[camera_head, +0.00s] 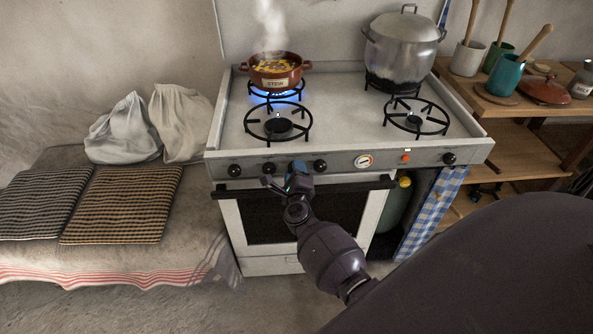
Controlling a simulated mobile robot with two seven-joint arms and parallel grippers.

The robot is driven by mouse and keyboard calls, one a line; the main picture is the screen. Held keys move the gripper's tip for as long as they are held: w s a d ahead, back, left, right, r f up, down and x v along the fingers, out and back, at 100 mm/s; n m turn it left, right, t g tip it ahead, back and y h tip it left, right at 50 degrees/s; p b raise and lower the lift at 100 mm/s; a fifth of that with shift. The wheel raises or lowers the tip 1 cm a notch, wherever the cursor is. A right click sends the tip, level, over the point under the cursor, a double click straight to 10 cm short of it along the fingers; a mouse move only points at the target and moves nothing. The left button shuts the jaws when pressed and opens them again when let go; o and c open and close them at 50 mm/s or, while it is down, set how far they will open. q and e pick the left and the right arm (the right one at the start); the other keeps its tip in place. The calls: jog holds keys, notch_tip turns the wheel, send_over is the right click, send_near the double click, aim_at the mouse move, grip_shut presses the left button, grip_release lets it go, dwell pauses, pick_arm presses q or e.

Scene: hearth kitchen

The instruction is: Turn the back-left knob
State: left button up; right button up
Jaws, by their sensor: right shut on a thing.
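The white stove's front panel (385,160) carries a row of dark knobs. Knobs show at the far left (235,170), second from left (268,168), just right of my gripper (320,166) and far right (449,158). My right gripper (298,168) is at the panel between the second knob and the one at its right. It is shut on a knob there, which the fingers mostly hide. The back-left burner (290,93) has a blue flame under a steaming brown pot (275,70) labelled stew. My left gripper is not in view.
A large metal pot (402,50) stands on the back-right burner. Front burners (278,125) are bare. The oven handle (355,186) runs close below the panel. A wooden shelf (515,150) is at right, and a bench with cushions (120,205) at left.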

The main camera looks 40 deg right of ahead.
jog(key=shift+n, duration=0.3)
jog(key=o, duration=0.9)
jog(key=shift+o, duration=0.2)
jog(key=v, duration=1)
jog(key=shift+s+a+p, duration=0.2)
jog(key=shift+s+p, duration=0.15)
jog(key=shift+p, duration=0.05)
